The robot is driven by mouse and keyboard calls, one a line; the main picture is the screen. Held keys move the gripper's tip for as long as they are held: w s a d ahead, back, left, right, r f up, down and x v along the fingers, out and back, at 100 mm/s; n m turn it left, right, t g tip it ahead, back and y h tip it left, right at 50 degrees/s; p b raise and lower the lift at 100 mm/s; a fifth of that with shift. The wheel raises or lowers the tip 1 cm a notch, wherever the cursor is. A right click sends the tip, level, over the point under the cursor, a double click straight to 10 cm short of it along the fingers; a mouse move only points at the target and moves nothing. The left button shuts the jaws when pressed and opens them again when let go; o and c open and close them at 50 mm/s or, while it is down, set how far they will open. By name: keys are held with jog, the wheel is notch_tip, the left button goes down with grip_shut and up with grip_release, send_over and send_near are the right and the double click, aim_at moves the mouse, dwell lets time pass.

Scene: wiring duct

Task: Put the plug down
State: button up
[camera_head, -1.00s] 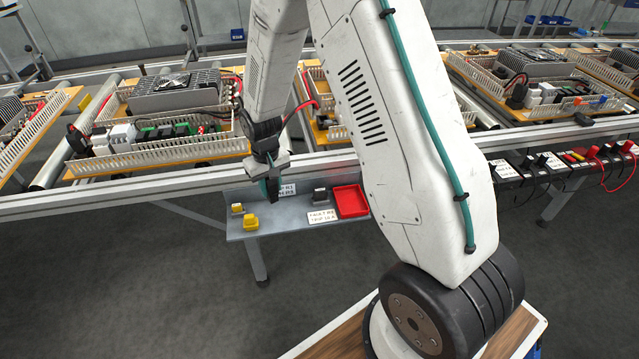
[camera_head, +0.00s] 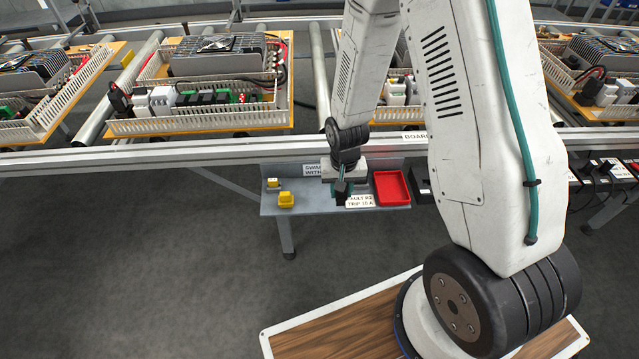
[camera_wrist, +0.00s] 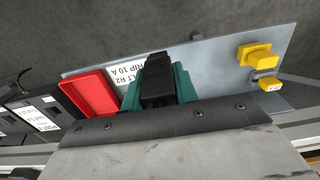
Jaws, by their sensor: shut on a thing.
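My gripper (camera_head: 341,188) is over the small grey shelf (camera_head: 318,209), left of the red tray (camera_head: 392,187). In the wrist view its teal fingers (camera_wrist: 160,85) are shut on a black plug (camera_wrist: 158,80). The plug sits between the fingers, above the shelf; I cannot tell whether it touches the surface. The gripper hides part of the shelf and part of a white label (camera_head: 361,201) in the head view.
Two yellow pieces (camera_head: 286,200) (camera_head: 273,183) stand at the shelf's left end. Black units (camera_wrist: 32,108) lie beyond the red tray. A conveyor rail (camera_head: 200,154) with duct boards (camera_head: 195,124) runs behind the shelf. Bare shelf shows between the gripper and the yellow pieces.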

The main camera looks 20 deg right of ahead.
jog(key=w+a, duration=0.1)
jog(key=w, duration=0.1)
jog(key=w+a, duration=0.1)
jog(key=w, duration=0.4)
jog(key=shift+w+a+f, duration=0.5)
jog(key=shift+w+f, duration=0.05)
jog(key=shift+f, duration=1.6)
jog(key=o, duration=0.9)
jog(key=shift+f, duration=0.15)
jog(key=shift+o, duration=0.2)
